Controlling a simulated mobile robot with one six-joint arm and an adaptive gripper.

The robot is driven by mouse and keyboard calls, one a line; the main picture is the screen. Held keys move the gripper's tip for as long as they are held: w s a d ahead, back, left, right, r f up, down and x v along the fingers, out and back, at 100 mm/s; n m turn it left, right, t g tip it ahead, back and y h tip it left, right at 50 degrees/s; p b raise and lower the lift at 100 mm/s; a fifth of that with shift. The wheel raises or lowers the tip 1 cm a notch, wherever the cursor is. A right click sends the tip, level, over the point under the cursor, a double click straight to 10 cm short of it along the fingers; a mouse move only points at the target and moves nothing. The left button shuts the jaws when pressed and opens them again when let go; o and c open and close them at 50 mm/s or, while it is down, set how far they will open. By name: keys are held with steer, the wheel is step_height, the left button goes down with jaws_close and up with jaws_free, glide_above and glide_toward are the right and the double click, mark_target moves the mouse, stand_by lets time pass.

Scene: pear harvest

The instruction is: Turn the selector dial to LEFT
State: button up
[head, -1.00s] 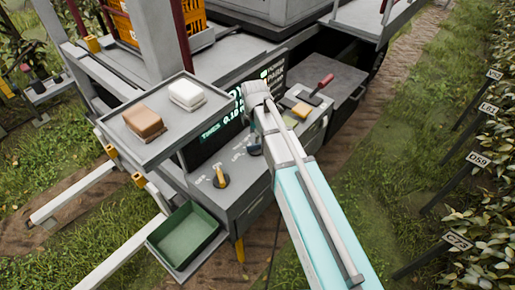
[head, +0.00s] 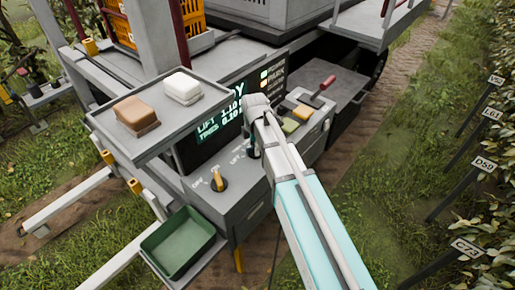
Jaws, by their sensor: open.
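My gripper (head: 253,152) points down at the control panel, beside small white lettering that is too small to read surely. It is small and dark here, and my arm partly covers it. The panel spot under it, where a second control may sit, is mostly hidden, so I cannot tell whether the gripper touches anything. A yellow-topped dial (head: 218,181) on a dark base stands on the grey panel (head: 238,188), left of my gripper and apart from it. Its pointer stands roughly upright in the picture, near a white label that seems to read ON; another label is to its left.
A lit display (head: 220,122) stands behind the panel. A grey shelf (head: 162,147) with a brown block (head: 137,115) and a white block (head: 183,86) overhangs at left. A green tray (head: 178,243) sits below. A red-handled tool (head: 323,87) lies at right.

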steer(key=shift+c, duration=0.3)
jaws_close()
steer(key=shift+d, duration=0.3)
steer(key=shift+a, duration=0.15)
steer(key=shift+a+m, duration=0.2)
steer(key=shift+m, duration=0.3)
steer(key=m, duration=0.6)
steer(key=shift+w, duration=0.1)
steer(key=m, duration=0.4)
steer(key=shift+w+m, duration=0.1)
steer(key=shift+m, duration=0.3)
steer(key=shift+w+m, duration=0.1)
steer(key=shift+m, duration=1.9)
